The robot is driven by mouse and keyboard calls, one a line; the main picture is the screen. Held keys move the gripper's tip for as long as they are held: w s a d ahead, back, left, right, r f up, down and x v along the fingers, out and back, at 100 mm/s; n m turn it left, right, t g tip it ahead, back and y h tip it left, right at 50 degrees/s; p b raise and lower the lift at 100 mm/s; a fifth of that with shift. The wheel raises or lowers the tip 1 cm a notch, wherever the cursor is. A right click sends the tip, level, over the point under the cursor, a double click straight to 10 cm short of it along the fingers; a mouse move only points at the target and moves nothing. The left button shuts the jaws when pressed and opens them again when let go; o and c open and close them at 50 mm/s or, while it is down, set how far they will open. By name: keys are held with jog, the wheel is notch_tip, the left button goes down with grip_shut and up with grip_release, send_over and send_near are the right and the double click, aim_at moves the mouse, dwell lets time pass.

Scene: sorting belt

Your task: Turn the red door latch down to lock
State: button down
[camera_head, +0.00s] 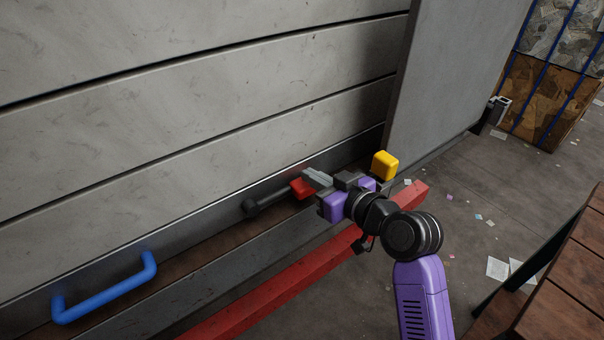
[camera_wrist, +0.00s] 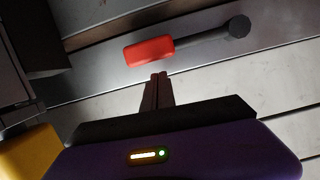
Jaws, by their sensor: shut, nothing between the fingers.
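The door latch is a dark bar with a red grip (camera_head: 302,188) on the lower rail of the grey slatted door (camera_head: 180,110). The bar runs left from the grip to a round dark pivot (camera_head: 250,208), roughly along the rail. The wrist view shows the red grip (camera_wrist: 148,52) and the pivot (camera_wrist: 238,26) at its upper right. My gripper (camera_head: 318,178) is shut and empty, its fingers right by the red grip. In the wrist view the fingertips (camera_wrist: 158,77) sit just below the grip; whether they touch it I cannot tell.
A blue handle (camera_head: 105,290) is on the door's lower left. A yellow block (camera_head: 385,165) is close beside my gripper. A red beam (camera_head: 290,285) runs below my arm. A grey panel (camera_head: 445,75) stands to the right, and wooden planks (camera_head: 570,270) fill the lower right.

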jog(key=r+b+v, duration=0.1)
jog(key=r+v, duration=0.1)
jog(key=v, duration=0.8)
jog(key=shift+r, duration=0.25)
